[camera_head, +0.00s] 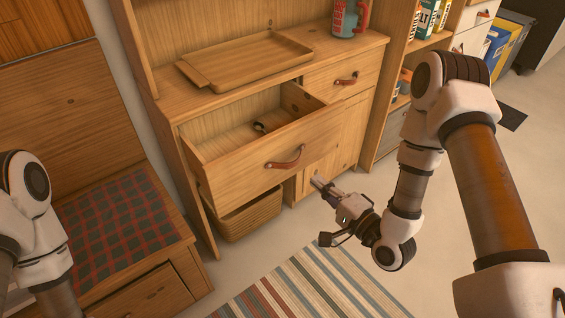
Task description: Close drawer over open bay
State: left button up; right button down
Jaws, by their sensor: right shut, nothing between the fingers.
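The wooden drawer (249,175) is pulled out of the cabinet, with a brown leather pull (286,158) on its front. A small dark item (261,127) lies inside it. Below the drawer is an open bay with a woven basket (250,218) in it. My right gripper (318,182) is shut and empty, in front of the cabinet, below and to the right of the drawer's pull, apart from the drawer front. My left arm shows at the left edge; its gripper is out of view.
A closed smaller drawer (342,76) is on the right. A bench with a plaid cushion (122,222) is at left. A striped rug (312,287) covers the floor in front.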

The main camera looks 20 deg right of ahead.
aim_at(279, 148)
pick_arm(q)
jog(key=shift+f+b, duration=0.55)
jog(key=shift+f, duration=0.05)
pick_arm(e)
jog(key=x, duration=1.3)
jog(key=shift+w, duration=0.1)
